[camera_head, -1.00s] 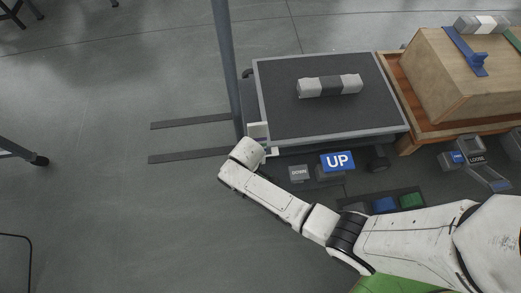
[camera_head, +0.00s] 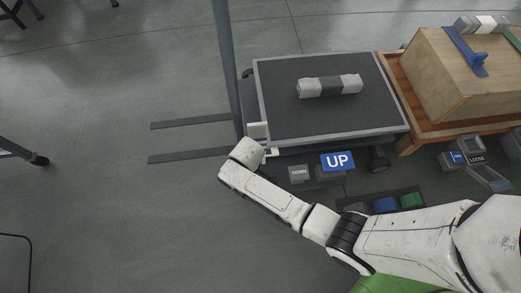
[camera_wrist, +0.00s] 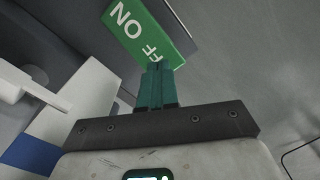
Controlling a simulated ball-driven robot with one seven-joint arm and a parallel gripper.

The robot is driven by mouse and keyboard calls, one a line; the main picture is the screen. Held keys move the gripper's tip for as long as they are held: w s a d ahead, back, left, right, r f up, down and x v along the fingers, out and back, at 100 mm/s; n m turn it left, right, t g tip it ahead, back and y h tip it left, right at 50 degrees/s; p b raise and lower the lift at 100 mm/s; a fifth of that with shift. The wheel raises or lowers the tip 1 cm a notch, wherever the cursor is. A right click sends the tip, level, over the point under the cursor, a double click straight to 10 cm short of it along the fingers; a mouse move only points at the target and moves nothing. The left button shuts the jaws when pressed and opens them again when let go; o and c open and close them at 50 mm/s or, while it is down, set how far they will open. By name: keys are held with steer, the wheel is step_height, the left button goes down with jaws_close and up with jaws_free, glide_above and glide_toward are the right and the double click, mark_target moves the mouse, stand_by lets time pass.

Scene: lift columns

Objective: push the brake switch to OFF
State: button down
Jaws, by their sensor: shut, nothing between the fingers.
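In the wrist view, a green plate (camera_wrist: 135,17) carries white letters that read ON and, partly covered, FF. I take it to be part of the brake switch. My gripper (camera_wrist: 158,70) has its green fingers together and empty, with the tips overlapping the plate's FF end. I cannot tell whether they touch it or which way the switch is set. In the head view, my arm's end is beside the near left corner of the lift platform (camera_head: 290,118); the fingers and the switch are hidden there.
A grey block with a dark band (camera_head: 330,86) lies on the platform. A blue UP button (camera_head: 337,161) and a grey DOWN button (camera_head: 299,173) are below it. A wooden box (camera_head: 460,75) stands at right. A column (camera_head: 227,60) rises at the platform's left.

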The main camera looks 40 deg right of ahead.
steer(key=shift+f+b, duration=0.85)
steer(key=shift+f, duration=0.35)
stand_by(1.0)
steer(key=shift+r, duration=0.1)
step_height(320, 180, up, 7)
steer(key=p, duration=0.7)
steer(key=shift+p, duration=0.35)
stand_by(0.4)
steer(key=s+d+r+m+t, duration=0.1)
steer(key=s+d+r+m, duration=0.25)
steer(key=s+r, duration=0.55)
steer(key=s+d+r+m, duration=0.2)
steer(key=s+d+r, duration=0.2)
steer(key=s+r, duration=0.55)
step_height(320, 180, up, 32)
steer(key=w+p, duration=0.2)
steer(key=p, duration=2.7)
steer(key=shift+d+r+p, duration=0.15)
steer(key=shift+r+p, duration=0.05)
steer(key=shift+p, duration=0.15)
steer(key=c, duration=1.8)
jaws_free()
steer(key=shift+c, duration=0.2)
